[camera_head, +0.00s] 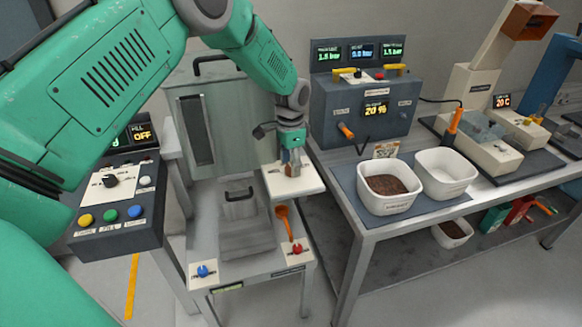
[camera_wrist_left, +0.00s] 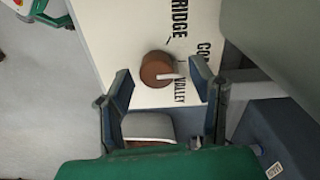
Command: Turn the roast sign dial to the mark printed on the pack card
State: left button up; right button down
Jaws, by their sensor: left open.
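The roast sign dial (camera_wrist_left: 155,70) is a round brown knob with a white pointer, on a white sign board (camera_wrist_left: 125,35) in the left wrist view. The board carries the words RIDGE, VALLEY and a partly hidden one starting with CO. The pointer points roughly towards VALLEY. In the head view the sign board (camera_head: 306,183) lies below my left gripper (camera_head: 292,165), which covers most of the dial. My left gripper, also in the left wrist view (camera_wrist_left: 163,85), is open, its fingers on either side of the dial; contact cannot be told. A small printed card (camera_head: 385,150), possibly the pack card, is unreadable.
A control box (camera_head: 115,205) with buttons is at left. On the right bench are a dark gauge box (camera_head: 340,105), a bin of brown grounds (camera_head: 389,200) and an empty white bin (camera_head: 446,175).

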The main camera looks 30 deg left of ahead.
aim_at(290, 166)
pick_arm(q)
notch_tip(290, 166, up, 11)
jog(key=shift+f, duration=0.2)
dwell(0.4)
